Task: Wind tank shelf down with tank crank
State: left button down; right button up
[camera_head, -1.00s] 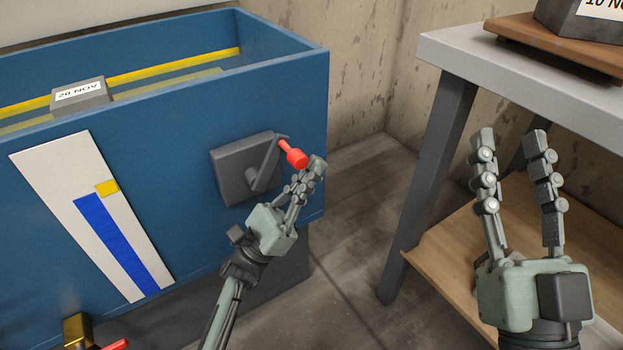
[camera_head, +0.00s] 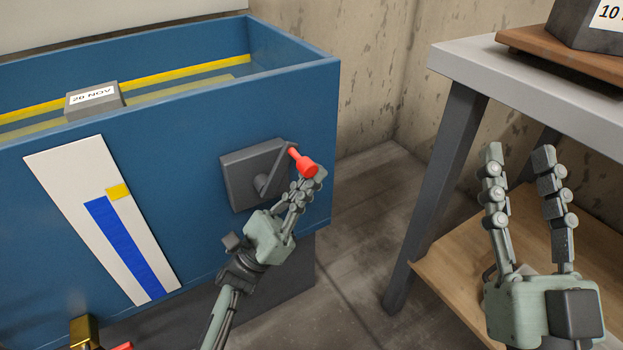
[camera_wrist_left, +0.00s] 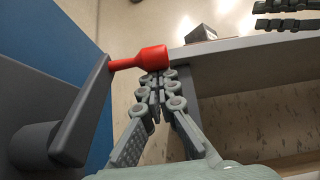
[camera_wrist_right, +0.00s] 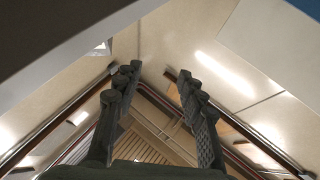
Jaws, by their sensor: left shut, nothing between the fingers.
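The tank crank (camera_head: 275,170) is a dark grey arm with a red handle (camera_head: 302,160), on a grey plate on the blue tank's front (camera_head: 150,150). A grey block labelled 20 NOV (camera_head: 93,101) sits in the tank near the water surface. My right gripper (camera_head: 518,150) is open and empty.
A white panel (camera_head: 70,170) on the tank front carries a blue bar and a yellow marker. A brass fitting with a red handle (camera_head: 83,332) is at lower left. A grey table (camera_head: 530,85) with a lower wooden shelf stands right; bare floor lies between.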

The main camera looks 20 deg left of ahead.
pick_arm(q)
jog(key=shift+s+a+r, duration=0.15)
jog(key=shift+a+r, duration=0.05)
jog(key=shift+r, duration=0.05)
pick_arm(e)
jog(key=shift+s+d+r, duration=0.1)
jog(key=shift+d+r, duration=0.05)
jog(key=shift+r, duration=0.05)
